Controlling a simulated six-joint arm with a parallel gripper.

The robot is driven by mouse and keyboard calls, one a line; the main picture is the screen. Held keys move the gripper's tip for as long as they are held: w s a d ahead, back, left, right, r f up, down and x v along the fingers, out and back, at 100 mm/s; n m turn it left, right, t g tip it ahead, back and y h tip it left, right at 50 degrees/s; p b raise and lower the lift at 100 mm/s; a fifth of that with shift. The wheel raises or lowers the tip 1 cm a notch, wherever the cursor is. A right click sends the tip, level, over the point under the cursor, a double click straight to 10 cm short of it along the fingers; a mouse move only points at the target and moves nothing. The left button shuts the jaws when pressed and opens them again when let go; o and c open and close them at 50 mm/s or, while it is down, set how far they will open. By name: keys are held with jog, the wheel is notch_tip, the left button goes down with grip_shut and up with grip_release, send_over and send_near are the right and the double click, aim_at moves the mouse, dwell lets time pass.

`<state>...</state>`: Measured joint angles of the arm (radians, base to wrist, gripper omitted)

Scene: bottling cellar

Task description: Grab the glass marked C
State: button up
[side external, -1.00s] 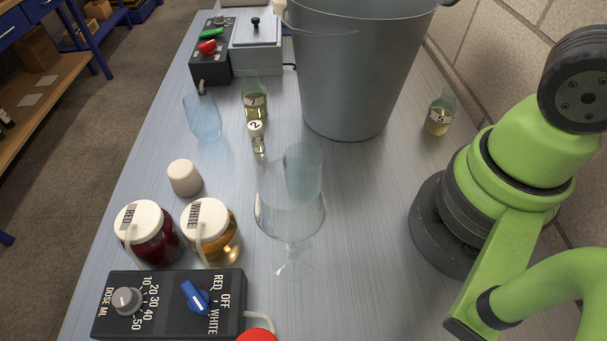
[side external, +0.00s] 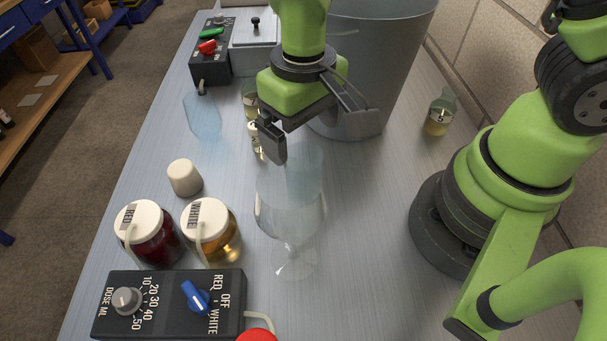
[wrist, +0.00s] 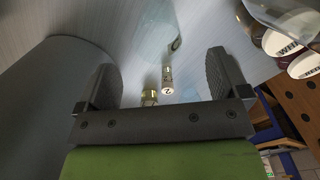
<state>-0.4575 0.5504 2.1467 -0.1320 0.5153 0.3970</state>
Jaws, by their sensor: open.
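No letter C is readable on any glass. A large clear stemmed glass (side external: 290,215) stands upright in the front middle of the bench. A clear, bluish glass shape (side external: 304,165) shows behind its bowl; I cannot tell the two outlines fully apart. A blue-tinted tumbler (side external: 202,116) stands further back at the left. My gripper (side external: 318,132) is open, above and behind the stemmed glass and in front of the bucket, apart from the glasses. In the wrist view nothing is held between the spread fingers (wrist: 166,78); clear glass (wrist: 285,14) shows at the top right.
A grey bucket (side external: 385,60) stands close behind my gripper. Vials marked 2 (wrist: 167,82) and 5 (side external: 439,115), another vial (wrist: 150,97), a white stopper (side external: 184,177), red (side external: 150,245) and white (side external: 212,240) jars and a dosing box (side external: 165,305) stand around. Bench right of the stemmed glass is clear.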

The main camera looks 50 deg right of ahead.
aim_at(303, 158)
jog(key=f, duration=0.6)
jog(key=shift+w+d+f, duration=0.15)
jog(key=shift+d+f, duration=0.05)
jog(key=c, duration=1)
